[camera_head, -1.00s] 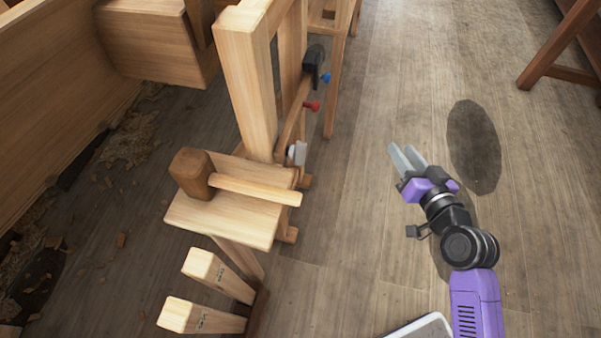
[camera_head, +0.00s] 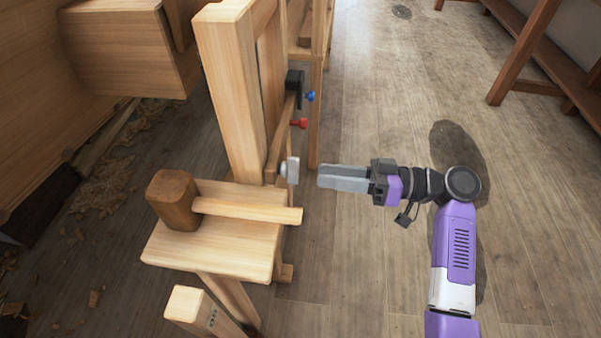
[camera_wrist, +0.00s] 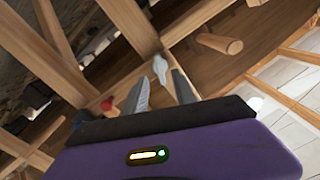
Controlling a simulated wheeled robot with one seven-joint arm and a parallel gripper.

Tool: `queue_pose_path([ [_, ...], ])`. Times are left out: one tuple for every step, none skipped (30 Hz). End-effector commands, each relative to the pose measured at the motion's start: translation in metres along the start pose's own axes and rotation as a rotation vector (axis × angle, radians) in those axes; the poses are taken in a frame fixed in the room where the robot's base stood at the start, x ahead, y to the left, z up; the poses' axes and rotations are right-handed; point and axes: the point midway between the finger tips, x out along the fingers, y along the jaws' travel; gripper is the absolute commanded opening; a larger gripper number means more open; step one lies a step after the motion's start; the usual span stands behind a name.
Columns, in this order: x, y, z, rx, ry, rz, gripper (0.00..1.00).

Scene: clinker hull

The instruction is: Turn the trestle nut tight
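The trestle (camera_head: 228,100) is a pale wooden frame standing left of centre in the head view. A light grey, flat-winged nut (camera_head: 290,170) sits on its right side, low on the upright. My gripper (camera_head: 320,178) points left at the nut from the right, with a small gap between fingertips and nut. In the wrist view the nut (camera_wrist: 160,68) shows just beyond and between the two grey fingers (camera_wrist: 160,80), which are apart and hold nothing. The nut's wing looks upright in the head view. How tight it is cannot be seen.
A wooden mallet (camera_head: 172,200) lies on the trestle's shelf (camera_head: 220,250), its handle toward the right edge. A red knob (camera_head: 300,123) and a blue knob (camera_head: 311,96) stick out above the nut. Open floor (camera_head: 380,270) lies to the right; a brown bench (camera_head: 525,60) stands back right.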

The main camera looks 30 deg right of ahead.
Motion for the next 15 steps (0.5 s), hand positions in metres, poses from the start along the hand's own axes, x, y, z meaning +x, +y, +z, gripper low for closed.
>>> queue_pose_path([
  [0.009, 0.0, 0.003, 0.0, -0.002, -0.003, 0.33],
  [0.014, 0.0, 0.003, 0.0, -0.002, -0.004, 0.33],
  [0.02, 0.0, 0.003, 0.0, -0.002, -0.001, 0.33],
  [0.025, 0.0, 0.003, 0.0, -0.002, -0.002, 0.33],
  [0.03, 0.0, 0.003, 0.0, -0.002, -0.001, 0.33],
  [0.036, 0.0, 0.003, 0.0, -0.002, -0.002, 0.33],
  [0.04, 0.0, 0.003, 0.0, -0.002, -0.002, 0.33],
  [0.044, 0.0, 0.003, 0.001, -0.001, -0.001, 0.33],
  [0.049, 0.0, 0.003, 0.002, -0.001, -0.001, 0.33],
  [0.052, 0.0, 0.003, 0.002, -0.002, 0.0, 0.33],
  [0.054, 0.001, 0.002, 0.002, -0.002, 0.001, 0.33],
  [0.057, 0.001, 0.002, 0.002, -0.001, 0.002, 0.33],
  [0.059, 0.001, 0.002, 0.002, -0.001, 0.003, 0.33],
  [0.06, 0.001, 0.002, 0.002, -0.001, 0.003, 0.33],
  [0.062, 0.001, 0.001, 0.002, -0.001, 0.003, 0.33],
])
